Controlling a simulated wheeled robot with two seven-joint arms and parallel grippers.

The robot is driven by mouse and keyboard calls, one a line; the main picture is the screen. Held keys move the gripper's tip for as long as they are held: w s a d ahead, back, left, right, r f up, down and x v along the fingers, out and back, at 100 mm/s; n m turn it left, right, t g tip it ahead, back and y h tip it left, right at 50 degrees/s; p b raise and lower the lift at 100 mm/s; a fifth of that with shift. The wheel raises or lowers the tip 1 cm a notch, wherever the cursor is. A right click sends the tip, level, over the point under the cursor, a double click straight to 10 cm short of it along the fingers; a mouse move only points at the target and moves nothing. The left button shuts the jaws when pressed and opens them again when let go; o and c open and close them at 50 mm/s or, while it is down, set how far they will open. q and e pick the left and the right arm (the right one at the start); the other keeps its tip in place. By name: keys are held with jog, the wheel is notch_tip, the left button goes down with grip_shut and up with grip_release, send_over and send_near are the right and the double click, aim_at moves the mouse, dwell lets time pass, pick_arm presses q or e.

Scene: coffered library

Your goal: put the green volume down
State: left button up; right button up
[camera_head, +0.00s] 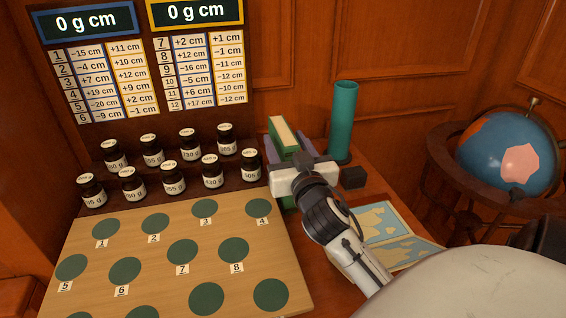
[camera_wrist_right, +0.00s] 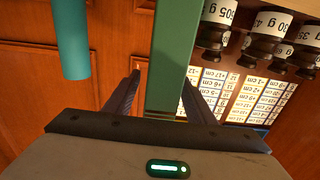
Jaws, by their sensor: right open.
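The green volume (camera_head: 283,137), with a green cover and cream page edges, stands upright at the right of the wooden board, beside the jars. My right gripper (camera_head: 292,150) is at it, with one finger on each side. In the right wrist view the green volume (camera_wrist_right: 176,50) runs between the two spread dark fingers of my right gripper (camera_wrist_right: 158,88). A gap shows by the left finger; contact on the other side is hard to tell. The gripper is open. The volume's base is largely hidden by my gripper and arm. My left gripper is not in view.
A teal cylinder (camera_head: 343,118) stands just right of the volume, with a small black block (camera_head: 353,177) near it. Several labelled jars (camera_head: 212,171) stand left. The board (camera_head: 205,262) has bare green discs. An open map (camera_head: 389,228) lies right; a globe (camera_head: 507,152) stands beyond.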

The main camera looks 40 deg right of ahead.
jog(key=shift+x, duration=1.05)
jog(key=shift+c, duration=0.3)
grip_shut()
jog(key=shift+r, duration=0.25)
